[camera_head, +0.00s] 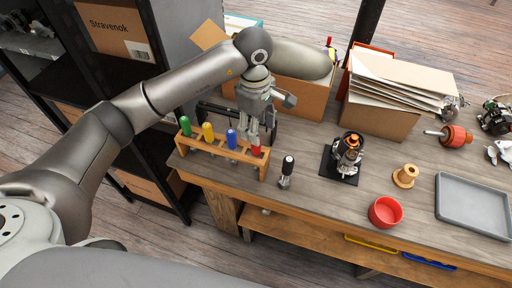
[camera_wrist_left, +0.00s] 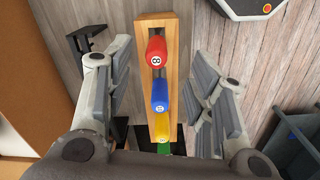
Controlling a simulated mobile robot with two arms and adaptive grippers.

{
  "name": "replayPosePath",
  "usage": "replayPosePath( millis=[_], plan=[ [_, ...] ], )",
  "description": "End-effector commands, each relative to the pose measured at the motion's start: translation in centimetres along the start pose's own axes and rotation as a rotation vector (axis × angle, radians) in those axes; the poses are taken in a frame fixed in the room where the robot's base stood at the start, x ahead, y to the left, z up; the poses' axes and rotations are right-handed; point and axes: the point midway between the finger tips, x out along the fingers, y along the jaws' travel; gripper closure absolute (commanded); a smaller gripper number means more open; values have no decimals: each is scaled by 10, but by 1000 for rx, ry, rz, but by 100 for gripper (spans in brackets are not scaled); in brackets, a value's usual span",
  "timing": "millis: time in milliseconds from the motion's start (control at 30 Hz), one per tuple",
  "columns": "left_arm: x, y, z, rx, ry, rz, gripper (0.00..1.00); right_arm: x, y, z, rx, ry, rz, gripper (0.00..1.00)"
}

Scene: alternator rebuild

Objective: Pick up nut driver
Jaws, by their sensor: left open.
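A wooden rack (camera_head: 222,151) stands at the table's left front edge and holds a row of drivers with coloured handles: green (camera_head: 185,126), yellow (camera_head: 208,132), blue (camera_head: 231,138) and red (camera_head: 256,147). In the left wrist view the red handle (camera_wrist_left: 156,55) is marked 8, with the blue handle (camera_wrist_left: 160,94) and yellow handle (camera_wrist_left: 164,124) below it. My left gripper (camera_head: 257,130) is open above the rack's red end, its fingers on either side of the rack and touching no handle that I can see. The driver shafts are mostly hidden. My right gripper is not in view.
Further right are a part on a black base (camera_head: 346,160), a wooden spool (camera_head: 405,176), a red bowl (camera_head: 385,212) and a grey tray (camera_head: 473,209). Cardboard boxes (camera_head: 300,96) stand behind.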

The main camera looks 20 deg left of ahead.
Motion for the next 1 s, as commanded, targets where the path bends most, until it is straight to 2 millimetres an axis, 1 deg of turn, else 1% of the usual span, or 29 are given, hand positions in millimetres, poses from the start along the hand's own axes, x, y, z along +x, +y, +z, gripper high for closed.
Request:
replayPosePath(
  millis=[33,67,167,300,400,567,667,800,900,1000],
  plan=[
    [-1,-1,-7,-2,27,-8,50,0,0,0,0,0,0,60],
    [-1,-1,-10,-2,37,-11,50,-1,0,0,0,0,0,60],
    [8,-2,-13,-2,48,-18,50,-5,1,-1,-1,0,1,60],
    [31,-2,-13,-3,45,-19,50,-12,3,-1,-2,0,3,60],
    [44,-2,-13,-3,44,-17,50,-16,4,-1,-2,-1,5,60],
    [54,-2,-13,-2,44,-15,50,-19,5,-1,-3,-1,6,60],
    [62,-1,-12,-3,43,-18,50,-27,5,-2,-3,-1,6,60],
    [80,1,-11,-3,42,-18,50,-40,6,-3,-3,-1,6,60],
    [95,2,-11,-3,42,-16,50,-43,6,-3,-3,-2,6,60],
    [103,2,-12,-3,43,-15,50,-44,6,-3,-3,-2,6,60]
  ],
)
